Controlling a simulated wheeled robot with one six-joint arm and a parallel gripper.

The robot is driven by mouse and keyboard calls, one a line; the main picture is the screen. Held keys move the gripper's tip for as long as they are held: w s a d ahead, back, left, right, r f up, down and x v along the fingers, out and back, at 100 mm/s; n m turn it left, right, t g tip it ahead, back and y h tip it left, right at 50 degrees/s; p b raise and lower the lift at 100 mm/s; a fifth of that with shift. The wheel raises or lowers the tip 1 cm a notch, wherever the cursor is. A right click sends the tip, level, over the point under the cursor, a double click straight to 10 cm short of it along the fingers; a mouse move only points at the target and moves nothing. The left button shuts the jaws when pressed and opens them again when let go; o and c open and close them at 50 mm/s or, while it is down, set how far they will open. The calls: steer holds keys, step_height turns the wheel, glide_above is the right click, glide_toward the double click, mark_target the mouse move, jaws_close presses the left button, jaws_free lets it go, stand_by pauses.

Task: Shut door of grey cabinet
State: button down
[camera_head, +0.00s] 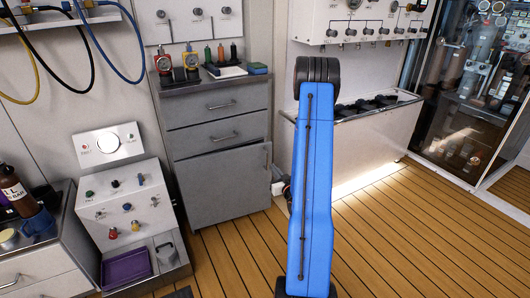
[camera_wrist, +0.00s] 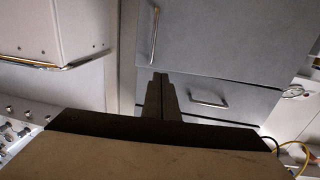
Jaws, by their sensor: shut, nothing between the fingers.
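The grey cabinet (camera_head: 218,130) stands against the back wall, with two drawers above a door (camera_head: 222,187). The door has an upright handle (camera_head: 266,158) near its right edge. My gripper (camera_wrist: 160,76) is shut and empty, in front of the door-drawer seam. Contact cannot be told.
A white cabinet (camera_head: 350,150) stands right of the grey one and shows in the wrist view (camera_wrist: 55,30). A sloped control panel (camera_head: 125,200) stands to the left. Wooden floor (camera_head: 400,230) is clear at the right. A glass enclosure (camera_head: 470,100) is at far right.

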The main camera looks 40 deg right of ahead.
mark_target(261, 150)
steer(key=x, duration=1.4)
steer(key=shift+s, duration=0.1)
